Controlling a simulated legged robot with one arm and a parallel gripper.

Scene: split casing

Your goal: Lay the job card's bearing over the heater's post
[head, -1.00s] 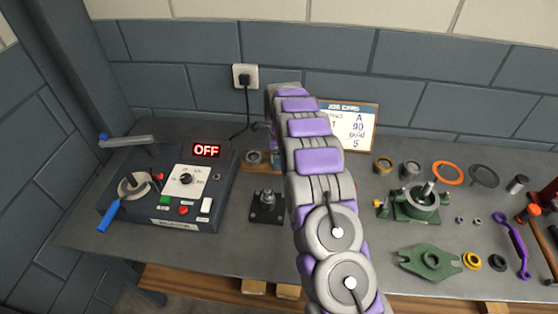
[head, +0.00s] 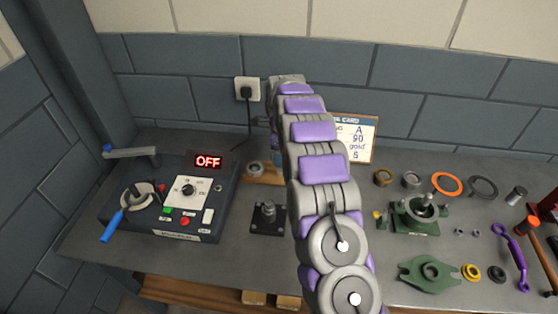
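The heater (head: 200,228) is a dark box at the left with a red OFF display. A pale round part (head: 137,194) and a blue-handled lever (head: 112,226) are on its left side; I cannot tell which part is its post. A grey ring-shaped bearing (head: 255,168) sits on a wooden board (head: 262,180) behind my arm; the board's right part is hidden. My gripper is mostly hidden behind my arm, so its fingers are not visible.
A black base with a short post (head: 267,215) stands right of the heater. A brass ring (head: 383,177), a grey ring (head: 411,180), a green housing (head: 414,217), a green flange (head: 429,273) and several tools lie to the right. A cord runs to the wall socket (head: 246,90).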

